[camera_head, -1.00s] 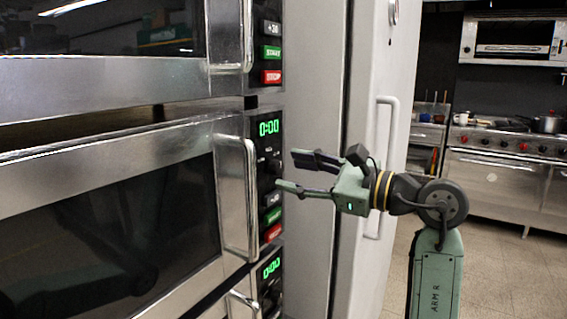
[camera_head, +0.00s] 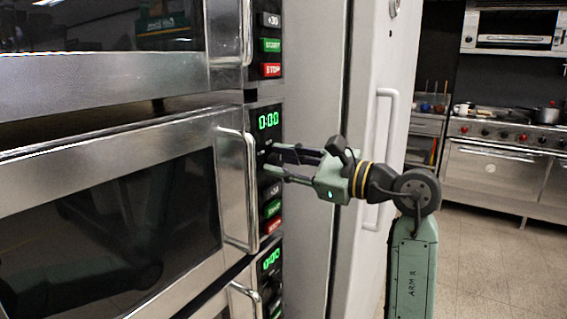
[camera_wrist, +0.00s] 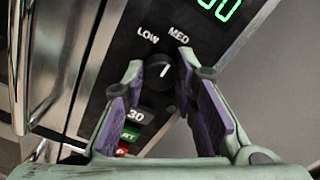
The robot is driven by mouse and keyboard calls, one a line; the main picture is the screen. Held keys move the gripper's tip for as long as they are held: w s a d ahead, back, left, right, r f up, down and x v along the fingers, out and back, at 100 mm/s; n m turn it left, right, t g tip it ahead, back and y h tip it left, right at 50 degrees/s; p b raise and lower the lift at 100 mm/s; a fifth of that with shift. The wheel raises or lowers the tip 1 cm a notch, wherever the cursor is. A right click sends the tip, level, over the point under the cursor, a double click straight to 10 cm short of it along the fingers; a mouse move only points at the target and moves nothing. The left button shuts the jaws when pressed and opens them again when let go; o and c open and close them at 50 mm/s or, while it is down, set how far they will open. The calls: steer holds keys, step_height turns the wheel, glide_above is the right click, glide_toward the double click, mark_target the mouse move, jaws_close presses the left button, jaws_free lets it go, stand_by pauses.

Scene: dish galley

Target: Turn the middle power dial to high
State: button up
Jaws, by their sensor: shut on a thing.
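The middle power dial (camera_wrist: 159,76), a black knob with a white pointer line, sits on the middle microwave's control panel (camera_head: 263,139) below a green 0:00 display (camera_head: 268,121). My gripper (camera_head: 269,160) reaches in from the right. In the wrist view my gripper (camera_wrist: 160,68) has a fingertip at either side of the dial and is shut on it. The pointer slants up and right, roughly toward the MED label (camera_wrist: 178,36). The LOW label (camera_wrist: 148,37) is left of it. No HIGH label shows. In the head view the fingers mostly hide the dial.
A +30 button (camera_wrist: 135,115), a green button (camera_head: 272,208) and a red button (camera_head: 271,225) lie below the dial. The microwave's vertical door handle (camera_head: 237,190) stands out just left of the panel. Other microwaves are above and below. A pale door with a handle (camera_head: 383,150) is behind my arm.

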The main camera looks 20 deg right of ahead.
jaws_close()
steer(key=shift+m, duration=0.4)
steer(key=m+b, duration=0.1)
steer(key=m, duration=0.4)
steer(key=shift+m, duration=0.4)
steer(key=m, duration=0.5)
steer(key=shift+m, duration=0.3)
steer(key=o, duration=0.7)
jaws_free()
